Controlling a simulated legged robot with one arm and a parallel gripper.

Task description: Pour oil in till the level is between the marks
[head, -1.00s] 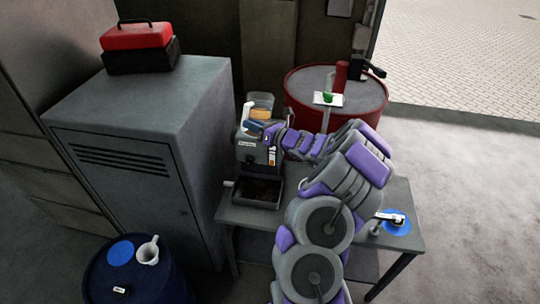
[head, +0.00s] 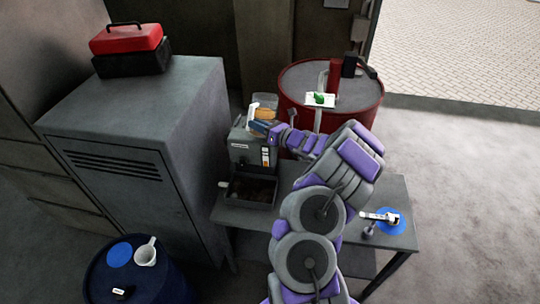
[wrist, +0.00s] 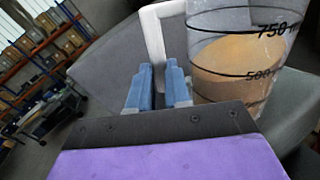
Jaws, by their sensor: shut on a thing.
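A clear measuring jug (head: 265,101) with a white handle holds amber oil. In the wrist view the jug (wrist: 237,90) shows 750 and 500 marks, with the oil surface between them. My gripper (head: 262,127) is at the jug above the grey engine unit (head: 246,153). Its blue fingers (wrist: 159,85) are close together at the white handle (wrist: 155,35), shut on it. The unit's front has a narrow strip (head: 266,157) with orange and white on it; its marks and any level are too small to read. The filling opening is hidden.
A black tray (head: 238,189) sits before the unit on the bench (head: 300,216). A red drum (head: 290,118) stands behind, a grey cabinet (head: 130,110) left. A white mug-like vessel (head: 146,253) stands on a blue drum (head: 150,285). A blue disc (head: 392,228) lies at the bench's right.

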